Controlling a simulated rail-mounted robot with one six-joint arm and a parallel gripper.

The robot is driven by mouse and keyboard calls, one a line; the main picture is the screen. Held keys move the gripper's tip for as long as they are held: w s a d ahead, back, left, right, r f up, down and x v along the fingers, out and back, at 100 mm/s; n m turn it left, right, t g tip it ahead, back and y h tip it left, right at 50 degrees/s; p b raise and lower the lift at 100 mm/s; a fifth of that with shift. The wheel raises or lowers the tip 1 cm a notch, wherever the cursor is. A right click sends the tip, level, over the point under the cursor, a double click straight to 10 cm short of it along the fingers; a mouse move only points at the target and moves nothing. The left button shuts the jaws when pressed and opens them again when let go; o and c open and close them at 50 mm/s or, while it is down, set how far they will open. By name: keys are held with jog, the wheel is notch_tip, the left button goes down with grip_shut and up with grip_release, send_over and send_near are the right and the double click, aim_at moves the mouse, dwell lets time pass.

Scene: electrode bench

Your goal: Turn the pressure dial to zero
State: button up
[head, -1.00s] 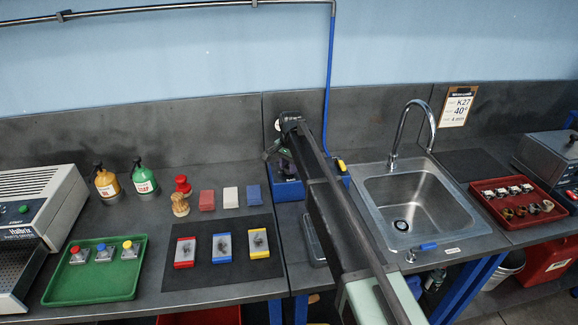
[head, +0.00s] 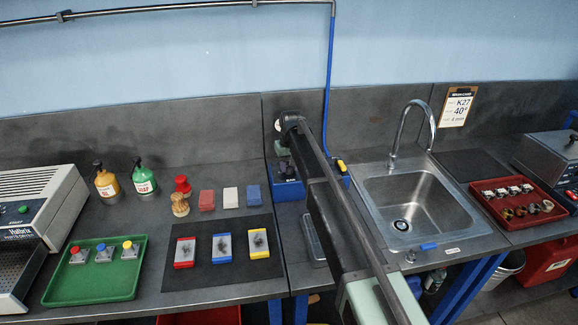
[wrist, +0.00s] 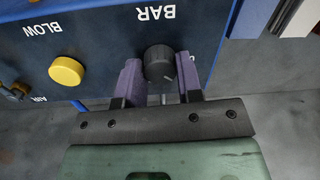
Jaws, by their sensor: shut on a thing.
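The pressure dial (wrist: 159,62) is a black round knob below the upside-down word BAR on a blue panel (wrist: 100,45) in the wrist view. My gripper (wrist: 160,75) has its two purple fingers on either side of the knob and is shut on it. The marking on the knob is too small to read. In the head view, the blue box (head: 288,190) with the panel stands at the back of the bench, left of the sink. My arm hides much of it, and the dial cannot be made out there.
A yellow button (wrist: 66,71) marked BLOW sits beside the dial, with a fitting marked AIR (wrist: 15,90) further left. The sink (head: 418,205) lies to the right.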

jog(key=n, duration=0.6)
jog(key=shift+n, duration=0.3)
dwell(0.4)
jog(key=o, duration=0.9)
jog(key=r+p, duration=1)
jog(key=shift+w+d+r+p, duration=0.1)
jog(key=shift+w+r+p, duration=0.1)
jog(key=shift+r+p, duration=0.2)
